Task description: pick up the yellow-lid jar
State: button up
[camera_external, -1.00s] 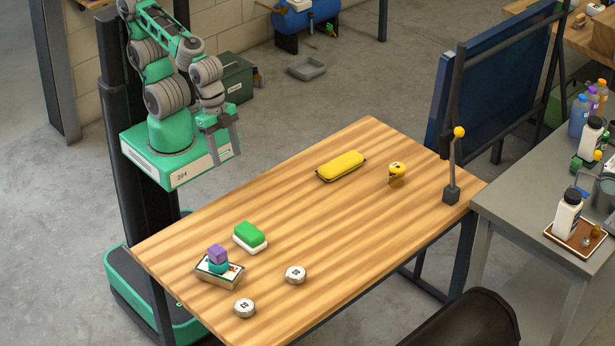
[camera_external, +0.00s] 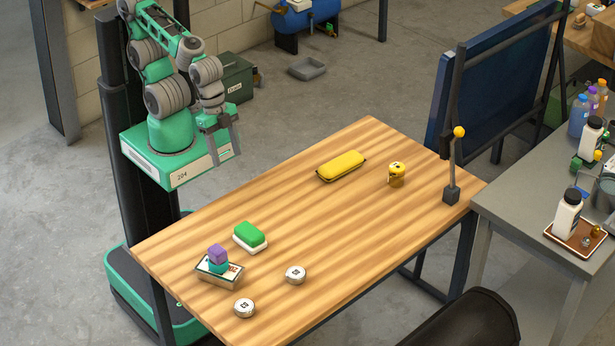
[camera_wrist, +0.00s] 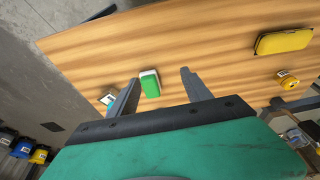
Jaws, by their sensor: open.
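In the wrist view the jar (camera_wrist: 286,79) is at the right edge. My gripper (camera_external: 222,150) is raised beyond the table's left edge, well apart from the jar. In the wrist view my gripper (camera_wrist: 158,80) has its two fingers spread wide, with nothing held between them.
A yellow case (camera_external: 342,165) lies left of the jar. A stand with a yellow ball (camera_external: 459,132) rises to its right. The table's middle is clear.

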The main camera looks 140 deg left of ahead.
jog(key=shift+o, duration=1.1)
